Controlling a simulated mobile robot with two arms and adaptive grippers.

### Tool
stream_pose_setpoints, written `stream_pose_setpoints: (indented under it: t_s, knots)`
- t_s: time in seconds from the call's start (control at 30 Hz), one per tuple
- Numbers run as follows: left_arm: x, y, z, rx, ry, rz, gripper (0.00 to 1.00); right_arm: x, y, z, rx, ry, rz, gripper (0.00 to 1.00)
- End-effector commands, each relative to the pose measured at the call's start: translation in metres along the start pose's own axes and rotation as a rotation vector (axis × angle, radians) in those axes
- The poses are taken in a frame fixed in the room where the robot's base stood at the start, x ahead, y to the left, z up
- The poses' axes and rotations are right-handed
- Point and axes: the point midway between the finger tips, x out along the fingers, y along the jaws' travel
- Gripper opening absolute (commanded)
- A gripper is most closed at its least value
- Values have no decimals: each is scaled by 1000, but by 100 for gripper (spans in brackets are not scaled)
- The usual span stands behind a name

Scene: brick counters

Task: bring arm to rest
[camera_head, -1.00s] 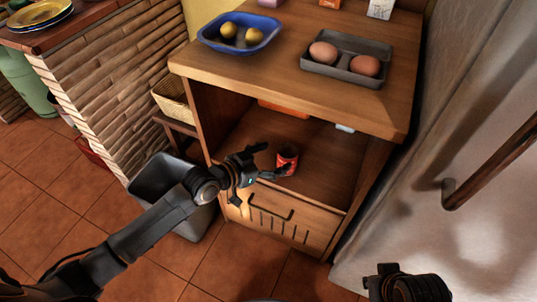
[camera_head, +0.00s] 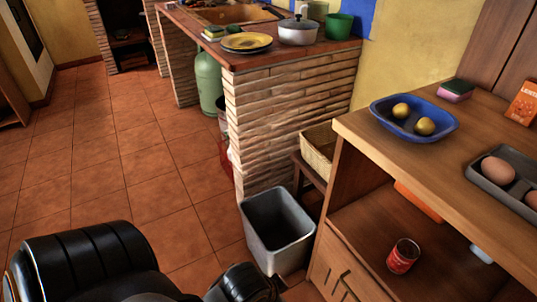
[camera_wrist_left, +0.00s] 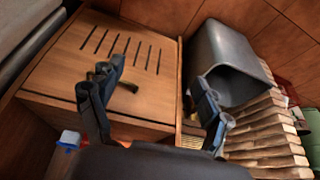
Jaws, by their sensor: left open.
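My left gripper (camera_wrist_left: 160,74) shows in the left wrist view. Its two dark fingers are spread apart with nothing between them. Beyond them is the slotted wooden drawer front (camera_wrist_left: 140,50) of the cabinet, apart from the fingers as far as I can see. In the head view, black parts of my own arm fill the bottom left, and the left fingers are not visible there. A red can (camera_head: 403,256) stands on the open shelf of the cabinet, free of any gripper. My right gripper is not in either current view.
A grey bin (camera_head: 277,230) stands on the tiled floor beside the cabinet; it also shows in the wrist view (camera_wrist_left: 228,62). A blue tray (camera_head: 392,123) and a grey egg tray (camera_head: 480,178) are on the wooden counter (camera_head: 385,145). The floor at left is clear.

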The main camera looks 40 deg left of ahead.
Motion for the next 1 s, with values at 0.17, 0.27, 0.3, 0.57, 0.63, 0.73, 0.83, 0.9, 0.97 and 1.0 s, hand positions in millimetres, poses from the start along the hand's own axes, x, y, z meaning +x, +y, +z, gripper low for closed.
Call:
stream_pose_setpoints:
  t_s: [0.17,0.27,0.3,0.57,0.63,0.73,0.83,0.9,0.97,1.0]
  knots:
    - [-9,-10,24,-46,-69,-42,78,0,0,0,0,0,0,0]
    - [-9,-10,23,-45,-68,-41,78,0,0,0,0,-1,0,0]
    - [-9,-10,23,-44,-68,-41,78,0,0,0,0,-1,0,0]
    - [-8,-10,22,-42,-67,-40,78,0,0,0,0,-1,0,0]
    - [-8,-10,22,-41,-67,-39,78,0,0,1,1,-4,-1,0]
    - [-4,-10,22,-41,-74,-38,78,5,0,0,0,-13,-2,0]
    - [11,-10,22,-39,-90,-35,78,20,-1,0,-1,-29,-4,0]
    - [28,-9,26,-38,-105,-32,78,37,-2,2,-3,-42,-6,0]
    - [45,-8,33,-36,-120,-29,78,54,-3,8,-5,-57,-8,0]
    - [56,-8,39,-35,-129,-28,78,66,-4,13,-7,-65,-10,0]
